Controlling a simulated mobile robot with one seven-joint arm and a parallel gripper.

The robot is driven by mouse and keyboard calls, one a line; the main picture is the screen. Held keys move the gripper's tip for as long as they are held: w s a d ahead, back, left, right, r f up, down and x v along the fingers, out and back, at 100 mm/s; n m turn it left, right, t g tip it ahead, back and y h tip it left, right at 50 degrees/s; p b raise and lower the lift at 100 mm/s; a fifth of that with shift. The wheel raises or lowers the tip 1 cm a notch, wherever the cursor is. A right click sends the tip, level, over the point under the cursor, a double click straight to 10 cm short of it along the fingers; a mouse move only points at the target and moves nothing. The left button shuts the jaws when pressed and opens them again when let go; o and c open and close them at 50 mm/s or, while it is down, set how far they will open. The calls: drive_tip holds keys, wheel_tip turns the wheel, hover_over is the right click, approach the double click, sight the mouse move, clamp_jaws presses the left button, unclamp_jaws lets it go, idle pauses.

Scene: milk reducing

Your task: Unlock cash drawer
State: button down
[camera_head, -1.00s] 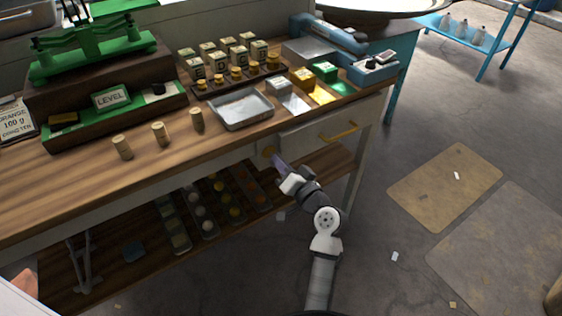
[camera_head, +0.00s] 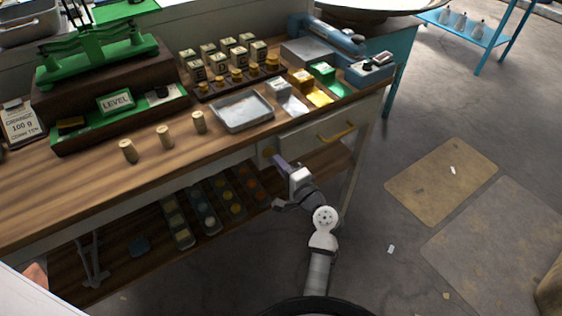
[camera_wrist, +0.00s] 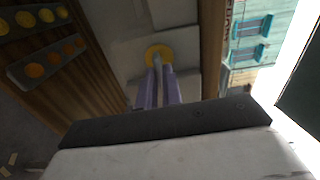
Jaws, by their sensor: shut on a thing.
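The cash drawer (camera_head: 308,137) is a pale front under the wooden counter, closed, with a yellow bar handle (camera_head: 338,133). Left of it is a round yellow lock plate (camera_head: 268,153), which also shows in the wrist view (camera_wrist: 158,53). My gripper (camera_head: 279,161) is right at this plate. In the wrist view its purple fingers (camera_wrist: 158,90) are shut on a thin grey piece, apparently a key (camera_wrist: 157,65), which reaches to the middle of the plate. How deep the key sits is hidden.
A metal tray (camera_head: 241,111), wooden pegs and labelled blocks stand on the counter (camera_head: 90,180) above. The lower shelf (camera_head: 150,262) holds trays of coloured round pieces left of my gripper. The floor to the right is mostly clear.

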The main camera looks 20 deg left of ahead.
drive_tip(key=shift+m, duration=0.3)
drive_tip(key=c, duration=1.6)
unclamp_jaws()
drive_tip(key=shift+o, duration=0.2)
drive_tip(key=shift+s+d, duration=0.1)
drive_tip(key=shift+d, duration=0.05)
